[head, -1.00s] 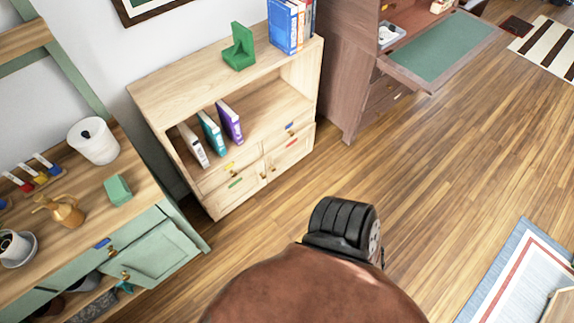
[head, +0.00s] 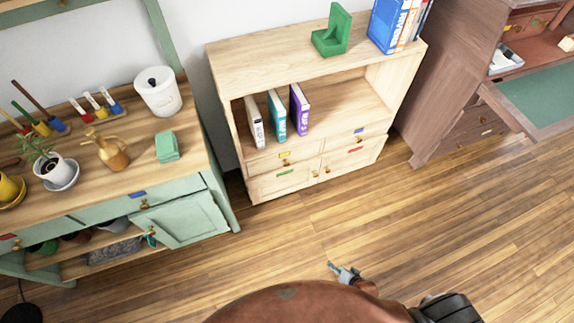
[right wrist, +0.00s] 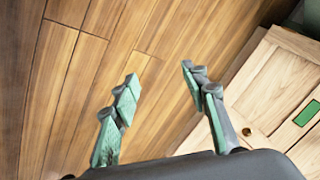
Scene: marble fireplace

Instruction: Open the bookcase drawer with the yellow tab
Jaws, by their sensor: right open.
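The light wood bookcase (head: 228,98) stands against the wall in the head view. Its drawer with the yellow tab (head: 284,155) is the left one of two under the open shelf, and it looks shut. A small knob shows just below that tab. My right gripper (head: 343,272) is low in front of the bookcase, over the floor and apart from it. In the right wrist view its fingers (right wrist: 158,78) are spread and empty. A cabinet door with a green tab (right wrist: 307,113) and a brass knob shows at the right there. My left gripper is out of view.
The right drawer has a blue tab (head: 359,131); doors below carry green (head: 285,172) and red (head: 355,149) tabs. A green cabinet (head: 180,220) stands left, a brown desk (head: 455,80) right. The wood floor (head: 440,220) before the bookcase is clear.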

